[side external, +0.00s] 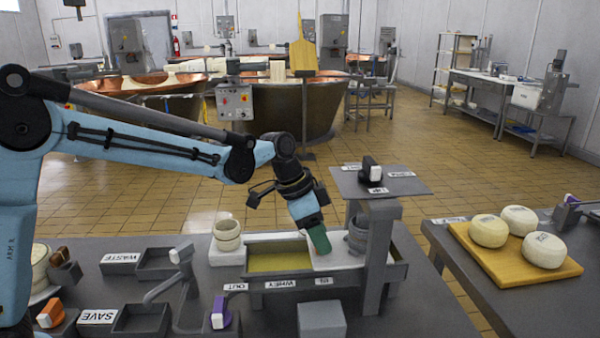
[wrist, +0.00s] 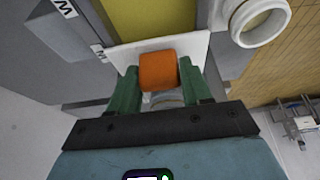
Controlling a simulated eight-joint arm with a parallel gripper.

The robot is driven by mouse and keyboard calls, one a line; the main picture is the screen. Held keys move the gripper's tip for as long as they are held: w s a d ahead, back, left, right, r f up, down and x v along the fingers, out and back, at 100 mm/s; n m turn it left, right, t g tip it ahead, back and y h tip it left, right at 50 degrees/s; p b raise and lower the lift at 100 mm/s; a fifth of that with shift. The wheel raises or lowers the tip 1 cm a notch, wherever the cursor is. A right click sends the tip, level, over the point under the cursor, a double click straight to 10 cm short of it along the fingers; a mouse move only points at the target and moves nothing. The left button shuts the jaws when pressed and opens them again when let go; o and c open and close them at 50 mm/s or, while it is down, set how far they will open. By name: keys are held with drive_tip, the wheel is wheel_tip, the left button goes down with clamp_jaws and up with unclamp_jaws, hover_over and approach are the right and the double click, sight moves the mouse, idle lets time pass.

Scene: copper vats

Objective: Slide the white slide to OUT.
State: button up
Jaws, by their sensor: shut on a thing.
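The white slide (side external: 343,257) lies across the trough, toward its right end near the IN label (side external: 324,282) in the side view. The OUT label (side external: 236,287) is at the left end. In the wrist view the slide (wrist: 125,55) is a white plate with an orange knob (wrist: 158,70) on it. My gripper (side external: 319,240) points down at the slide, its green fingers shut on the knob. In the wrist view the fingers of my gripper (wrist: 158,86) stand on either side of the knob. The knob is hidden in the side view.
The trough holds yellow whey (side external: 278,262), open to the left of the slide. A white mould (side external: 227,235) stands behind its left end. A grey post with a shelf (side external: 378,186) rises at the right, beside a grey pot (side external: 358,235). A grey block (side external: 321,319) sits in front.

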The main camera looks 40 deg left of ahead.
clamp_jaws()
drive_tip(key=s+a, duration=1.1)
drive_tip(key=shift+s+a, duration=0.3)
drive_tip(key=shift+s, duration=0.05)
drive_tip(key=o, duration=0.9)
unclamp_jaws()
drive_tip(key=v, duration=1.2)
drive_tip(key=shift+r, duration=0.1)
drive_tip(key=shift+s+d+f+n+t+y, duration=0.6)
drive_tip(key=shift+d+f+n, duration=0.25)
drive_tip(key=shift+f+n, duration=0.65)
drive_tip(key=shift+s+d+f+n+t+y, duration=0.45)
drive_tip(key=shift+s+d+f+n+t, duration=0.35)
drive_tip(key=shift+f+n, duration=0.7)
drive_tip(key=shift+s+d+f+n+t+y, duration=0.6)
drive_tip(key=shift+d+f+n, duration=0.35)
drive_tip(key=shift+f+n, duration=0.55)
